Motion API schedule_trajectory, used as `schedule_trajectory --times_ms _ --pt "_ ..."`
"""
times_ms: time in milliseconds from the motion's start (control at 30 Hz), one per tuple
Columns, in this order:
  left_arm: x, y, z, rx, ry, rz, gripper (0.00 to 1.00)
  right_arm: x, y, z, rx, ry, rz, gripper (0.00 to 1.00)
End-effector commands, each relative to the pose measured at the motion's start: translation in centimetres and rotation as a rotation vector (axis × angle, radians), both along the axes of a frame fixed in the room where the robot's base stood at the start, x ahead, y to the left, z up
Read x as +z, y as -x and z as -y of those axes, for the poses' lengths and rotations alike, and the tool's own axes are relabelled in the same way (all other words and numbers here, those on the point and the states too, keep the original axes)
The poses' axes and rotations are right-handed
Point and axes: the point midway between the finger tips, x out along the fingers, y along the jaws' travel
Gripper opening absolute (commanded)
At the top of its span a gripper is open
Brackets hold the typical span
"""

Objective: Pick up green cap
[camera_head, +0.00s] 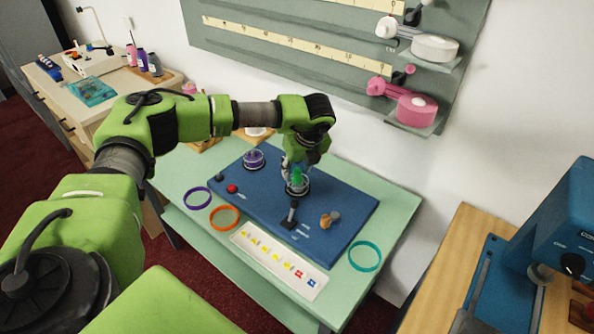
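A small green piece (297,177), which looks like the green cap, is on the blue board (345,215), directly below my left wrist. My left gripper (296,184) points down at it, with dark parts around it. The fingers are small and partly hidden, so I cannot tell if they grip the piece or only surround it. A clear ring-like holder seems to be around the green piece. My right gripper is not in view.
On the board are a purple item in a clear dish (253,158), a red knob (232,188), a dark upright post (291,214) and a tan-grey piece (330,219). Purple (197,197), orange (225,217) and teal rings (365,256) and a swatch strip (279,264) lie around it.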

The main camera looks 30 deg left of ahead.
Motion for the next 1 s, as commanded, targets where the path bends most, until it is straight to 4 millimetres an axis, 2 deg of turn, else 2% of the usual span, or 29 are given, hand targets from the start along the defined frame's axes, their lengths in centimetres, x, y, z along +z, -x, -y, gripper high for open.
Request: schedule_trajectory --times_ms 133,367,467,500,1000 --pt "-1.3 -0.3 -0.3 -0.002 0.0 -0.001 0.37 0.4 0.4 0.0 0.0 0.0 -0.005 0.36" --pt "-1.5 -0.3 -0.4 -0.002 0.0 0.0 0.37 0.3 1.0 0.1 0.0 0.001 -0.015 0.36" --pt "-1.5 -0.3 -0.4 -0.002 0.001 0.0 0.16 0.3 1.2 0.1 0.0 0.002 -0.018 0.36" --pt "-1.5 -0.3 -0.4 -0.001 0.001 0.0 0.12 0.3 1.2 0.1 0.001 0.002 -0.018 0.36" --pt "-1.5 -0.3 -0.4 -0.001 0.001 0.0 0.06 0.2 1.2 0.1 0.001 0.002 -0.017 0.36"
